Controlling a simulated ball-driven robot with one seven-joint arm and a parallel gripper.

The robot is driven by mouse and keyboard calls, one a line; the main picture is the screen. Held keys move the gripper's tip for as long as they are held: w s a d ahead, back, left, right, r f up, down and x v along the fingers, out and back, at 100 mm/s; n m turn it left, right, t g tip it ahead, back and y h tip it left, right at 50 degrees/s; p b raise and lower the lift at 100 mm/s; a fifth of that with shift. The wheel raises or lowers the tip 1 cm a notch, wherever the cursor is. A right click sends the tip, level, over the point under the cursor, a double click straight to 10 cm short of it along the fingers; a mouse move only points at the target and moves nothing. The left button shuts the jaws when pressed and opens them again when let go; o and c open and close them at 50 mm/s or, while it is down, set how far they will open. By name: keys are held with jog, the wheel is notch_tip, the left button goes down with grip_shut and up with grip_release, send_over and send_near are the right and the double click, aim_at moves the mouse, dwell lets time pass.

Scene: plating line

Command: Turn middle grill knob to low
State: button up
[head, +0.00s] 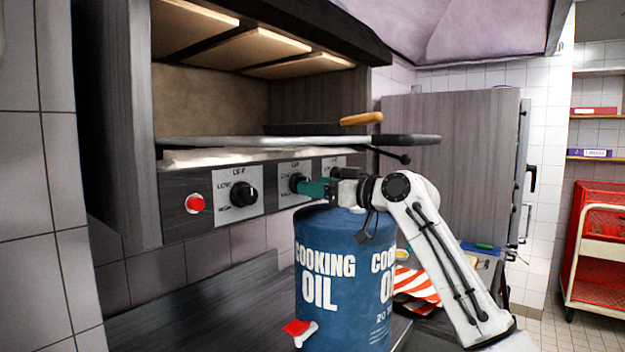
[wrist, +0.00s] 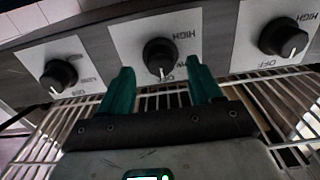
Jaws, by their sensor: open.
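The middle grill knob (head: 296,183) is black on a white plate, on the grill's front panel. In the wrist view, which is upside down, the middle knob (wrist: 159,52) has its white pointer toward the OFF label. My gripper (head: 305,188) has teal fingers and faces this knob. In the wrist view my gripper (wrist: 160,72) is open, one finger on each side just short of the knob, with nothing between the fingers. I cannot tell whether a fingertip touches the plate.
Other knobs flank it, one left (head: 243,196) and one right, mostly hidden in the head view. A red button (head: 195,204) is at the panel's left. A wire rack (wrist: 35,135) shows in the wrist view. A blue cooking oil drum (head: 325,285) stands below my gripper. A pan (head: 300,129) sits above.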

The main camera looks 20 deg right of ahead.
jog(key=shift+x, duration=1.05)
jog(key=shift+c, duration=0.4)
jog(key=c, duration=1)
jog(key=shift+o, duration=0.2)
jog(key=shift+f, duration=0.1)
jog(key=shift+n+b, duration=2.85)
jog(key=shift+n, duration=3.05)
